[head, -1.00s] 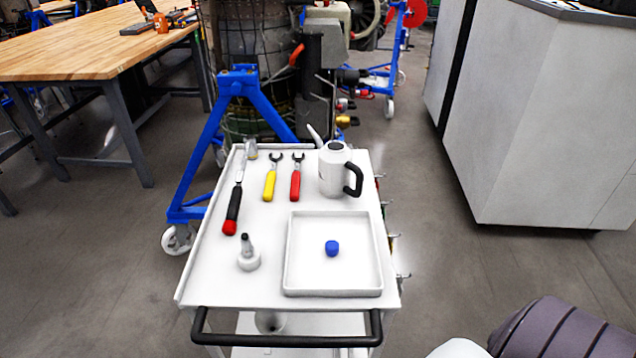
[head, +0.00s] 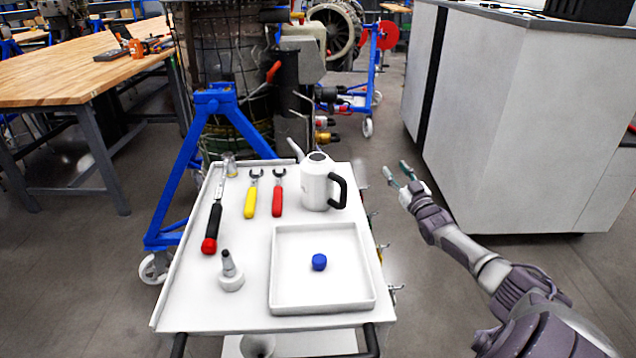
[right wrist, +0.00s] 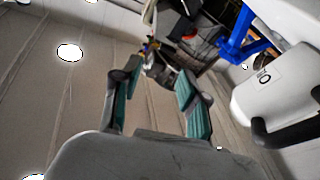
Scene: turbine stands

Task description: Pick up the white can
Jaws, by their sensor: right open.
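The white can (head: 314,186) has a black handle on its right side and a thin spout to the upper left. It stands upright at the back right of the white cart (head: 190,290). In the right wrist view the can (right wrist: 268,98) shows at the right, partly cut off, with its black handle. My right gripper (head: 397,172) is open and empty, off the cart's right side, to the right of the can and apart from it. In the right wrist view its fingers (right wrist: 160,105) are spread with nothing between them. My left gripper is not in view.
A white tray (head: 352,296) with a blue cap (head: 319,262) lies in front of the can. Yellow (head: 250,200) and red (head: 278,197) tools lie left of it. A blue stand (head: 180,190) is behind the cart. Open floor separates the cart from the grey cabinet (head: 520,130).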

